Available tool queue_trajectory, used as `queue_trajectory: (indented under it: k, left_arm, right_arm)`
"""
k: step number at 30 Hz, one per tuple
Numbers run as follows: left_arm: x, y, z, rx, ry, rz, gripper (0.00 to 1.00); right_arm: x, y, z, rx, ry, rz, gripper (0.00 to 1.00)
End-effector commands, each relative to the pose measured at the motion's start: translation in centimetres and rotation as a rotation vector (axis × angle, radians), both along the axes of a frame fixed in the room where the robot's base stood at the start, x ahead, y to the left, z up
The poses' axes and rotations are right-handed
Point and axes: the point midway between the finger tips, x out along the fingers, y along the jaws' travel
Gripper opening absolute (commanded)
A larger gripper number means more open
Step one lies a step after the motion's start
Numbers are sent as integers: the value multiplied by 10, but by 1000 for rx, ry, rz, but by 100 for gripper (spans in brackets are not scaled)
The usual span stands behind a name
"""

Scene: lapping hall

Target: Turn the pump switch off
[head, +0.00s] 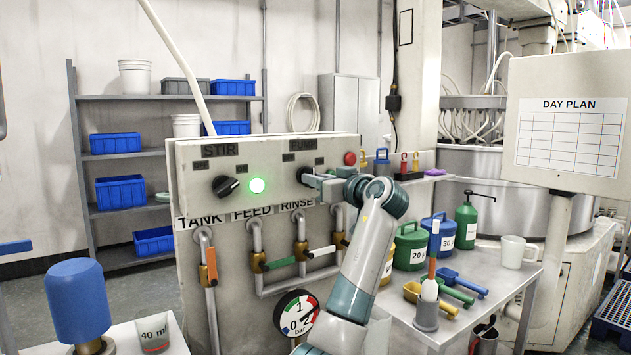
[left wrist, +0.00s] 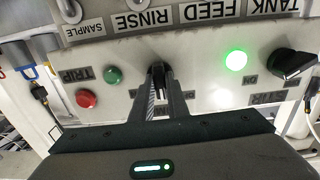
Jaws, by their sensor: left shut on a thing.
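The pump switch (head: 303,174) is a black rotary knob under the PUMP label on the right part of the pale control panel (head: 226,221). My left gripper (head: 314,180) reaches it from the right and is shut on it. In the left wrist view, which is upside down, the two fingers (left wrist: 160,97) stand on either side of the black knob (left wrist: 157,70). The fingers partly hide the knob and its position marks. A dark green lamp (left wrist: 113,75) beside it looks unlit. My right gripper is not in view.
The STIR knob (head: 226,186) and its lit green lamp (head: 257,185) are left of the pump switch. A red TRIP button (head: 350,158) is to the right. Valves and a gauge (head: 297,313) sit below. A steel table (head: 480,318) with containers stands right.

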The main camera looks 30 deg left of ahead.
Motion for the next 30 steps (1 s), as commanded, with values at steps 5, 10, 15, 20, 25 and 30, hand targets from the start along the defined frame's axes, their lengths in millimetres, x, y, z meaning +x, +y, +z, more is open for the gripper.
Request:
queue_trajectory:
  k: [5,10,15,20,25,30]
  left_arm:
    - [0,0,-1,-2,0,-1,33]
    - [0,0,-1,-1,0,0,33]
    - [0,-2,-1,-1,0,-1,33]
    - [-4,-11,-1,0,0,-2,33]
    - [-12,-32,-2,-1,-1,-3,33]
    - [-24,-61,-2,-2,-1,-4,33]
  right_arm:
    - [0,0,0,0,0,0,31]
    - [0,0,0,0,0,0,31]
    - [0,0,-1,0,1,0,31]
    - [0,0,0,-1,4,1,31]
    - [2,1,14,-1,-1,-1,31]
    - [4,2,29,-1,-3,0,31]
